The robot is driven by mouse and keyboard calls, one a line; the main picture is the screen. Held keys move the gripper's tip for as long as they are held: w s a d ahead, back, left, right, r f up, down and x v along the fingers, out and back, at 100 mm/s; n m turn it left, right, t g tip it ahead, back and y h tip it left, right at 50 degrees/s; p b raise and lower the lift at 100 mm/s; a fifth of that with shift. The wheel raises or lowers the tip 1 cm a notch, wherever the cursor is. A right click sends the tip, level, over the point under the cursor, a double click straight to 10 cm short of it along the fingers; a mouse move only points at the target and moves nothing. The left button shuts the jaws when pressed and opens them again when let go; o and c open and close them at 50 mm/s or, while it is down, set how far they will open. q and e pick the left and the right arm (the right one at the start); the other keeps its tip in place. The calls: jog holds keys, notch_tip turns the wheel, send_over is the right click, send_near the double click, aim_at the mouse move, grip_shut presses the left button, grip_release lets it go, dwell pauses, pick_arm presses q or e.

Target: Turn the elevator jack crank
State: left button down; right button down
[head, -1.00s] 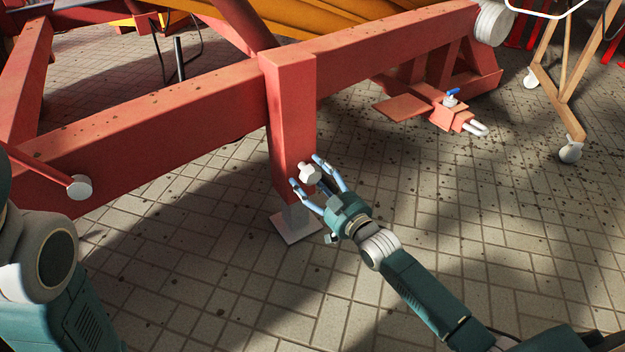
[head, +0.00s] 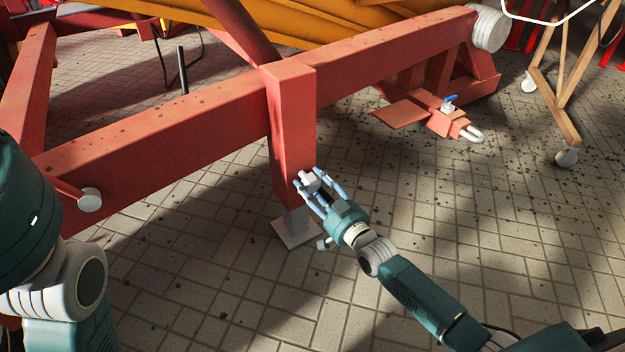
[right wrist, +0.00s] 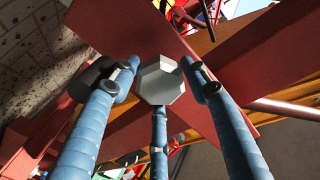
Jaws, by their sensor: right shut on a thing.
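The jack is a red square post (head: 293,135) on the red beam, with a grey leg and flat foot plate (head: 294,231) on the floor. Low on its right face is a pale faceted crank hub (head: 308,178), which shows as a grey octagonal knob (right wrist: 160,82) in the right wrist view. My right gripper (head: 319,181) is shut on this hub, its three blue fingers around it. A dark cylindrical piece (right wrist: 92,80) shows behind the left finger in the wrist view. My left arm shows at the left edge; its gripper is out of view.
The long red beam (head: 170,142) runs across behind the post. A red bracket with a blue-handled part (head: 450,102) sits at the right. A wooden stand on casters (head: 567,157) is at far right. The tiled floor before the post is clear.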

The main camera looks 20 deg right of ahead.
jog(key=shift+s+f, duration=0.1)
jog(key=shift+f, duration=0.2)
jog(key=c, duration=0.9)
grip_release()
jog(key=shift+r, duration=0.1)
jog(key=v, duration=1.2)
